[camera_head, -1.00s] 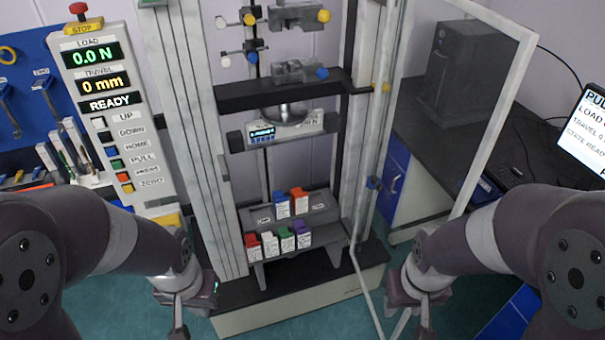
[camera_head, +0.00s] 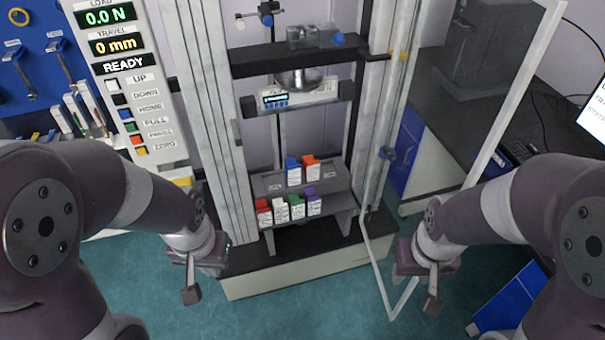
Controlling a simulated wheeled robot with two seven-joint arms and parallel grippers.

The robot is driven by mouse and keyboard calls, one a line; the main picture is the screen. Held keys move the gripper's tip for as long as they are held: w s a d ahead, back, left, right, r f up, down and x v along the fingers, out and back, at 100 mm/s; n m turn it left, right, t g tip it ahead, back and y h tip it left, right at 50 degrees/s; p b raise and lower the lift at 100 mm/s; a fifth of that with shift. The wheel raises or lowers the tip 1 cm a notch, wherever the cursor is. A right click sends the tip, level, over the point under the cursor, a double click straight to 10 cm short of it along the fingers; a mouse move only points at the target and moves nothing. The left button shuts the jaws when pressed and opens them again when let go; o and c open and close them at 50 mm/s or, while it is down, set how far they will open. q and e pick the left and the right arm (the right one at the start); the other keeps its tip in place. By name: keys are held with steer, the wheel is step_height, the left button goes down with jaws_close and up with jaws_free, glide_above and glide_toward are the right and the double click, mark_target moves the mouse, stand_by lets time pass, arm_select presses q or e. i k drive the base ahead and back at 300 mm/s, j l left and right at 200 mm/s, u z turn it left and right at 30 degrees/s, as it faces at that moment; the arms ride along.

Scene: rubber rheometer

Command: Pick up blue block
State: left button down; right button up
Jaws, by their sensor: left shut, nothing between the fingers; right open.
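The blue block (camera_head: 293,172) stands upright on the upper step of a grey rack (camera_head: 335,183) inside the machine frame. It has a white label and stands just left of an orange block (camera_head: 312,168). My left gripper (camera_head: 191,295) is low at the left, in front of the machine base, shut and empty. My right gripper (camera_head: 431,303) is low at the right, beside the open door frame, open and empty. Both are well apart from the blue block, and their fingers show only partly.
Red (camera_head: 263,212), white (camera_head: 281,210), green (camera_head: 297,207) and purple (camera_head: 313,203) blocks stand on the lower step. Machine columns (camera_head: 215,120) flank the rack. The open door frame (camera_head: 376,225) juts forward at the right. A control panel (camera_head: 128,80) stands at the left.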

mark_target(292, 174)
steer(key=i+j, duration=0.95)
steer(key=i+j+z, duration=0.15)
steer(key=z, duration=1.7)
